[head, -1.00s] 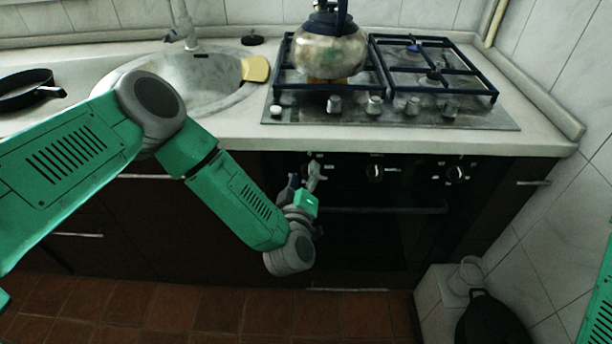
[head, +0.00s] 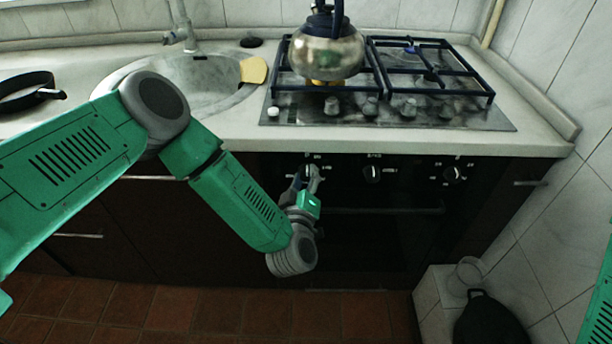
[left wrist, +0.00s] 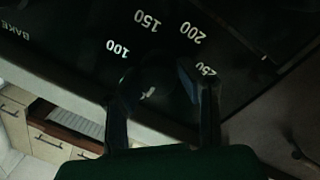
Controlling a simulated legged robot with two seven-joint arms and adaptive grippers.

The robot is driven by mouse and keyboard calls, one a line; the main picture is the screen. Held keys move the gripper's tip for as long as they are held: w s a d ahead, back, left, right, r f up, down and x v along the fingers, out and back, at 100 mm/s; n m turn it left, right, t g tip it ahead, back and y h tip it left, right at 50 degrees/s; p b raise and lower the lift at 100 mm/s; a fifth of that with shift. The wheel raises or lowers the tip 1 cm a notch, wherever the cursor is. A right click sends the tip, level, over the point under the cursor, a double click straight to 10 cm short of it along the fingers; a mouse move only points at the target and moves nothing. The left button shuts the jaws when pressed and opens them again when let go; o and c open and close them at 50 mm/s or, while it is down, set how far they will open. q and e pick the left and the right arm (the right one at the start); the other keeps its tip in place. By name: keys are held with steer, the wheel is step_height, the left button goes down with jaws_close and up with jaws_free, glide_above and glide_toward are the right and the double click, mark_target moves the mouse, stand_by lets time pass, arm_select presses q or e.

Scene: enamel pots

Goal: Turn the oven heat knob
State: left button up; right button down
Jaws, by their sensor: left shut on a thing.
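The black oven front (head: 375,230) carries a row of knobs under the counter. The left knob sits at my left gripper (head: 308,178), which mostly hides it in the head view. In the left wrist view the dark heat knob (left wrist: 152,82) lies between the two fingers of my left gripper (left wrist: 160,90), which are shut on it. My right gripper is not in view; only a piece of my right arm shows at the right edge.
The middle knob (head: 373,174) and right knob (head: 453,174) are free. The oven handle (head: 390,210) runs below them. A kettle (head: 328,52) stands on the gas hob (head: 430,112). A dark pot (head: 490,322) is on the floor at right.

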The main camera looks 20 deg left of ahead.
arm_select(q)
steer(key=m+p, duration=0.2)
steer(key=m, duration=0.1)
steer(key=shift+d+r, duration=0.1)
steer(key=m+p, duration=0.2)
steer(key=shift+m+g, duration=0.4)
steer(key=m+p, duration=0.1)
steer(key=m, duration=0.2)
steer(key=shift+d, duration=0.1)
steer(key=m, duration=0.3)
steer(key=shift+g+y+p, duration=0.3)
steer(key=shift+p, duration=0.05)
steer(key=shift+m, duration=1.2)
steer(key=m, duration=0.3)
steer(key=shift+d+f+y, duration=0.1)
steer(key=shift+f+y, duration=0.1)
steer(key=shift+y, duration=0.2)
steer(key=m+b, duration=0.1)
steer(key=m, duration=0.3)
steer(key=shift+f+g+y, duration=0.1)
steer(key=shift+g+y, duration=0.2)
steer(key=shift+y, duration=0.1)
steer(key=shift+m+b, duration=0.6)
steer(key=shift+m, duration=0.9)
